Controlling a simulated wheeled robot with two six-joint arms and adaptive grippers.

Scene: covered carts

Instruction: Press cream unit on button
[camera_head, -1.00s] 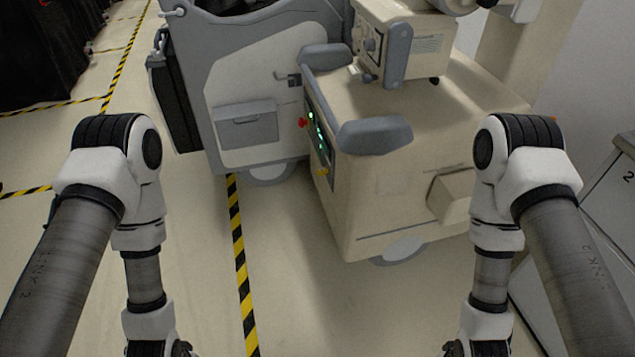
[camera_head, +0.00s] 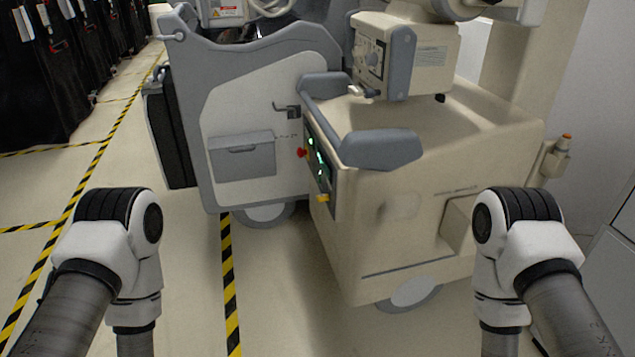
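The cream unit (camera_head: 400,230) is a wheeled cart in the middle of the head view, with grey padded handles on top. A dark control panel (camera_head: 320,165) with green lights is on its left-facing side. A red button (camera_head: 302,153) sticks out at the panel's left edge, and a yellow knob or button (camera_head: 323,198) sits at its lower end. My two arms stand at the lower left and lower right, apart from the unit. Both grippers are below the picture and not visible.
A grey and white cart (camera_head: 240,110) stands directly left of and behind the cream unit. Yellow-black floor tape (camera_head: 229,285) runs toward it. Black covered carts (camera_head: 50,70) line the far left. A grey-white cabinet (camera_head: 612,270) is at the right edge. Floor in front is clear.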

